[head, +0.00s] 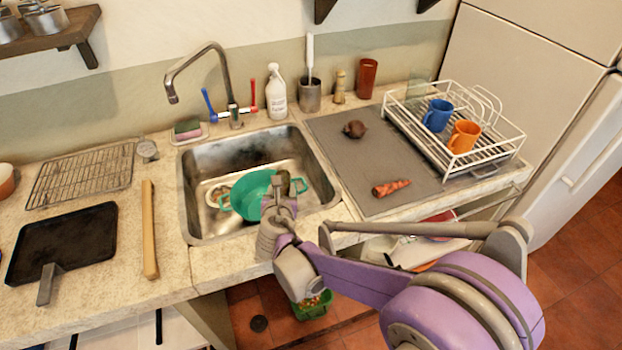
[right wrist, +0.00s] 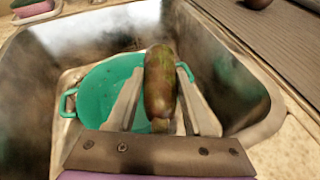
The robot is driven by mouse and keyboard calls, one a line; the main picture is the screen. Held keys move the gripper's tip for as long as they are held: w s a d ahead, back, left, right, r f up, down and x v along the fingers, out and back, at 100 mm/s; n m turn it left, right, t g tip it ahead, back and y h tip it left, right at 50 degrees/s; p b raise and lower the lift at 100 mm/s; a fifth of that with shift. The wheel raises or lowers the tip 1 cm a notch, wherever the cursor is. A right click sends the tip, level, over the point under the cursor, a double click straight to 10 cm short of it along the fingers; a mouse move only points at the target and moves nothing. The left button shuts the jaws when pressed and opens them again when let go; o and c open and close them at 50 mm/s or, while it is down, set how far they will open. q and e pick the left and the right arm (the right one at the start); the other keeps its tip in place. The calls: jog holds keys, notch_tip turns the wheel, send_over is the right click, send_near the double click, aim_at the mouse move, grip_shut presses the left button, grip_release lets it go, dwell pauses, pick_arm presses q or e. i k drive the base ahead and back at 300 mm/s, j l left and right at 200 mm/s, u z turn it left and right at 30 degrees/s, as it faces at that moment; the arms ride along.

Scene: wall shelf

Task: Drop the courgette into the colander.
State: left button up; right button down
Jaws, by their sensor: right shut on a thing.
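The courgette (right wrist: 160,85) is dark green with brownish patches. My right gripper (right wrist: 162,92) is shut on it, with one finger on each side, over the sink. In the head view the courgette (head: 284,181) shows only in part beyond the gripper (head: 281,190). The green colander (head: 243,197) sits in the sink; in the right wrist view the colander (right wrist: 92,95) lies below and behind the courgette, partly covered by it and the fingers. The courgette appears above the colander's right part; the exact height is unclear. My left gripper is not in view.
The metal sink (head: 200,172) surrounds the colander, with the tap (head: 228,85) behind. A beetroot-like vegetable (head: 355,129) and a carrot (head: 391,188) lie on the grey mat (head: 335,155). A white dish rack (head: 468,160) holds mugs. A wooden stick (head: 149,230) and black pan (head: 65,240) lie left.

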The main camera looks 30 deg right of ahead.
aim_at(259, 209)
jog(key=l+u, duration=0.25)
jog(key=u, duration=0.15)
jog(key=i+l+u, duration=0.1)
jog(key=l+u, duration=0.45)
jog(key=u, duration=0.2)
